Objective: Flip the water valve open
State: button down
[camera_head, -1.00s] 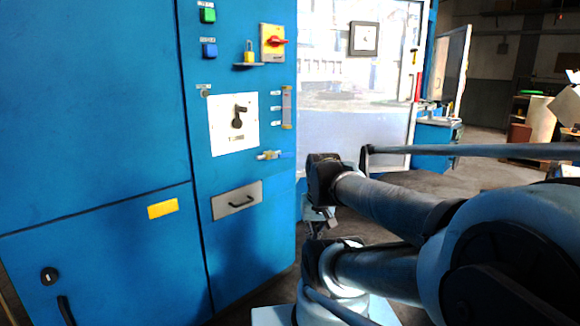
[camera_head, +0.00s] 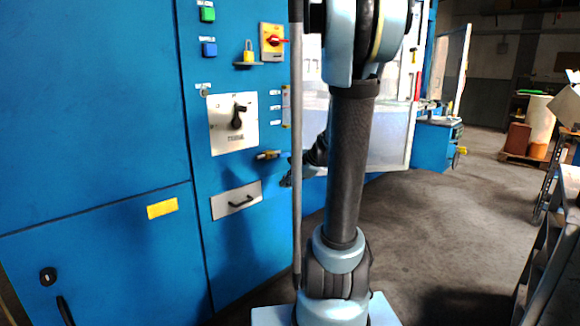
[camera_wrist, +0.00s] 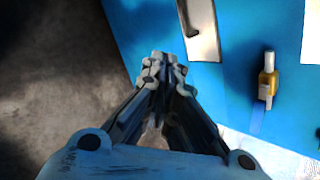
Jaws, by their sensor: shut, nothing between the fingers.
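The water valve (camera_head: 270,155) is a small brass fitting with a blue lever, on the right part of the blue cabinet front. In the head view its lever lies roughly along the pipe. In the wrist view the valve (camera_wrist: 269,80) is right of my fingers, with its blue lever (camera_wrist: 258,118) below the brass body. My gripper (camera_wrist: 160,60) is shut and empty, apart from the valve. In the head view only a dark part of my gripper (camera_head: 287,181) shows, below and right of the valve; my arm hides some of this area.
The blue cabinet (camera_head: 90,110) also carries a white plate with a black rotary knob (camera_head: 237,117), a red-yellow switch (camera_head: 273,42), a padlock (camera_head: 248,52) and a grey handle plate (camera_head: 237,200). A ladder-like frame (camera_head: 550,240) stands at right. Floor between is clear.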

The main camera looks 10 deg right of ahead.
aim_at(286, 155)
jog(key=w+d+f+m+t+y, duration=0.1)
jog(key=w+d+m+t, duration=0.2)
jog(key=w+d+m, duration=0.5)
jog(key=w+d+f+m+t+y, duration=0.2)
jog(key=w+m, duration=0.4)
jog(key=w, duration=0.6)
jog(key=x, duration=1)
jog(key=r, duration=0.2)
jog(key=d+r, duration=0.1)
jog(key=r, duration=0.1)
jog(key=shift+r, duration=0.1)
jog(key=shift+w+r, duration=0.1)
jog(key=shift+w+d+r+n+t+h, duration=0.15)
jog(key=shift+r+n, duration=0.1)
jog(key=shift+r, duration=0.2)
jog(key=shift+w+d+r+n+t+h, duration=0.15)
jog(key=shift+r+n, duration=0.1)
jog(key=shift+r, duration=0.2)
